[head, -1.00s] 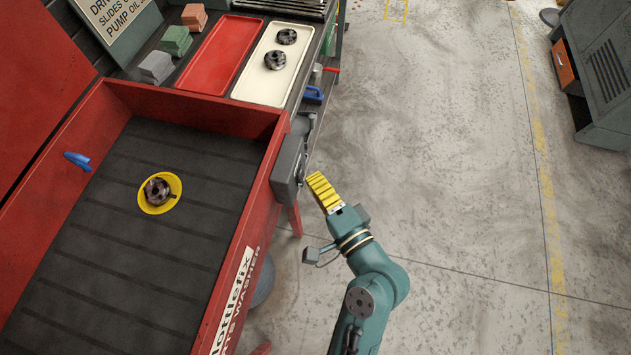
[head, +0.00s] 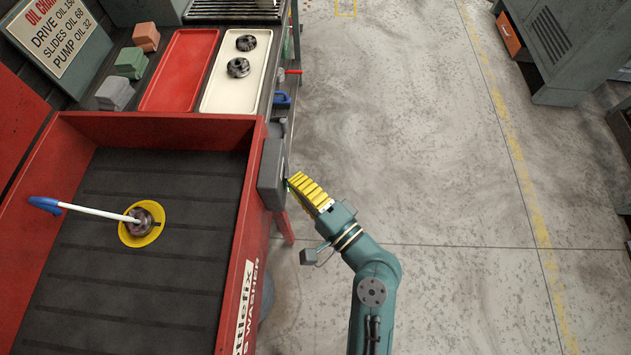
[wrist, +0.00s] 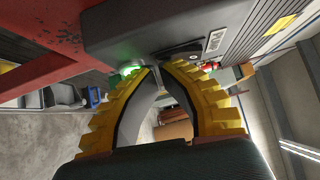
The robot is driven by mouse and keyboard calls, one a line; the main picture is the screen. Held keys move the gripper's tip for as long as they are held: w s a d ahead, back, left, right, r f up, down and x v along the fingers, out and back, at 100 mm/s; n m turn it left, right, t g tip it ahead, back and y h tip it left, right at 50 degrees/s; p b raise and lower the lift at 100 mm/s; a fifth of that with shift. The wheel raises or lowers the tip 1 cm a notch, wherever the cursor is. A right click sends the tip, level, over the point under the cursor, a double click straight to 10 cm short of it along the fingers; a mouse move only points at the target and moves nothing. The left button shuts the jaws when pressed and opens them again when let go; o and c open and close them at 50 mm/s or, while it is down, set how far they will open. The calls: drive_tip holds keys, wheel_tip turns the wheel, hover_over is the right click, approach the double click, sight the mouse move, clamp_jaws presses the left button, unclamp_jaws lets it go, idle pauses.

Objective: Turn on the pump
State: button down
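The grey control box (head: 271,172) is on the right outer wall of the red parts washer (head: 165,128). My gripper (head: 293,181) has its yellow fingers at the box's right face, touching or very near it. In the wrist view my gripper (wrist: 157,67) has its fingertips together with nothing between them. A green light (wrist: 129,69) glows on the box (wrist: 150,30) beside the left fingertip. The contact point is partly hidden by the fingers.
Behind the washer, a red tray (head: 178,72) and a cream tray (head: 222,103) with two dark parts lie on a bench. A blue-handled thing (head: 282,99) is at the bench edge. Open concrete floor (head: 430,150) lies to the right.

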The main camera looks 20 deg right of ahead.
drive_tip(key=w+d+p+v, duration=0.1)
drive_tip(key=d+v, duration=0.1)
drive_tip(key=v, duration=1)
drive_tip(key=shift+s+d+f+p, duration=0.3)
drive_tip(key=shift+s+d+f, duration=0.1)
drive_tip(key=shift+d, duration=0.1)
drive_tip(key=shift+w+r, duration=0.1)
drive_tip(key=shift+w, duration=0.05)
